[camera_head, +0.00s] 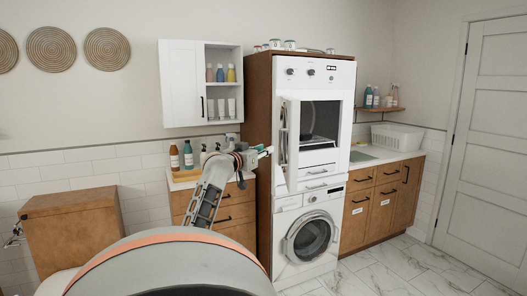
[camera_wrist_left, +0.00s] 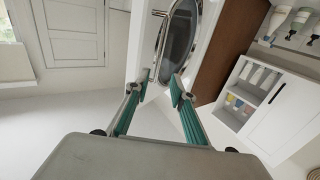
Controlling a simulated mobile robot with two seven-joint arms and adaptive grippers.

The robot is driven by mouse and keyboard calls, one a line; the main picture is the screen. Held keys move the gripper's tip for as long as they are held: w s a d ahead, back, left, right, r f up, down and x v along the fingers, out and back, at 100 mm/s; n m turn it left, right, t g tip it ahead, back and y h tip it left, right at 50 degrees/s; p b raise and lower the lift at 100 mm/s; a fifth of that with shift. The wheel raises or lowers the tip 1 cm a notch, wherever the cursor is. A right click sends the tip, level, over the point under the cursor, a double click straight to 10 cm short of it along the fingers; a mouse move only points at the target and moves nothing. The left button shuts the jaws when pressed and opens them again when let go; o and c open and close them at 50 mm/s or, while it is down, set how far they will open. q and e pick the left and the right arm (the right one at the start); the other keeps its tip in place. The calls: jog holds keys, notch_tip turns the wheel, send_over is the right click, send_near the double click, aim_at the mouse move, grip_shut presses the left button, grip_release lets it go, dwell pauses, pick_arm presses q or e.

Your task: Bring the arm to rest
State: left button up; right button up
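My left arm rises from the lower left in the head view, and its gripper (camera_head: 264,153) points right in front of the tall wooden cabinet's side. It appears beside the open white door (camera_head: 291,170) of the upper appliance; contact is not clear in this view. In the left wrist view the two green-padded fingers (camera_wrist_left: 161,84) are spread apart, with nothing clearly held between them. My right gripper is not in view.
The upper oven-like appliance (camera_head: 320,125) stands open above a washing machine (camera_head: 310,238). A counter with bottles (camera_head: 189,155) is behind my arm, below a wall cabinet (camera_head: 181,85). A wooden box-like cabinet (camera_head: 75,230) stands at left. Floor at right (camera_head: 405,270) is clear.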

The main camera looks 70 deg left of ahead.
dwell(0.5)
